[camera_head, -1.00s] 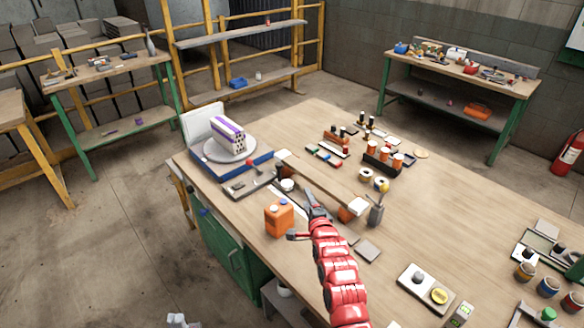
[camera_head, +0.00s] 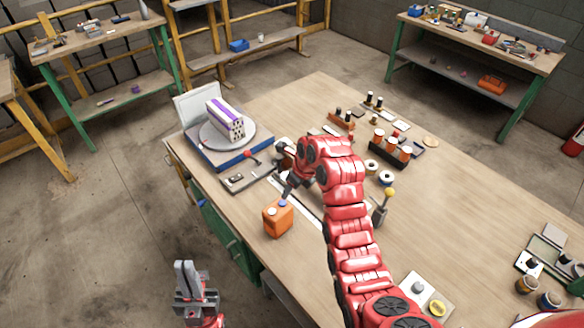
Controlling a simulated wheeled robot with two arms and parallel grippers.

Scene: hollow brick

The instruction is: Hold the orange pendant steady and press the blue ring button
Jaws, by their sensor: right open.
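The orange pendant (camera_head: 278,219) is a small upright box on the near left part of the workbench. The blue ring button (camera_head: 283,203) is on its top face, partly hidden by my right gripper. My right gripper (camera_head: 287,195) points down from the bent red arm, its tips just above or at that button; I cannot tell whether they touch. It is open and holds nothing. My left gripper (camera_head: 183,268) points up, off the bench's near left edge, apart from the pendant. Its fingers look close together, but I cannot tell whether they are shut.
Behind the pendant, a purple-striped hollow brick (camera_head: 226,121) sits on a round plate on a blue-based machine (camera_head: 232,157). A dark tray (camera_head: 248,180) lies in front of it. To the right stand a grey holder with a yellow knob (camera_head: 381,209) and a rack of orange-topped bottles (camera_head: 391,148).

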